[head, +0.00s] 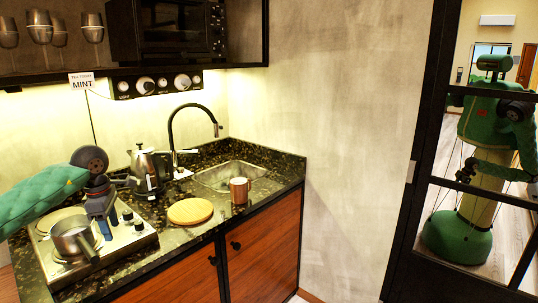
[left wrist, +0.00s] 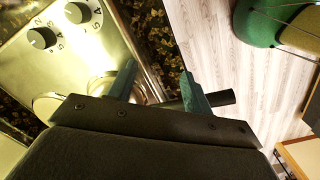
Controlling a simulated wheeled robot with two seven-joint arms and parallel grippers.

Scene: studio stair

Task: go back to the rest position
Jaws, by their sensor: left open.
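My left gripper (head: 104,232) comes in from the left over the hob, beside the small metal saucepan (head: 72,241). It points downward. In the left wrist view its two teal fingers (left wrist: 158,88) stand apart with a gap between them. A dark rod like the saucepan's handle (left wrist: 220,98) shows near the right finger. I cannot tell whether the finger touches it. No object is clearly held. My right gripper is not in view.
The hob (head: 130,236) has knobs along its right side. A kettle (head: 147,172), a round wooden board (head: 190,211), a brown mug (head: 239,190) and a sink with a black tap (head: 180,125) share the dark counter. A shelf with glasses and an oven (head: 165,30) hangs above.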

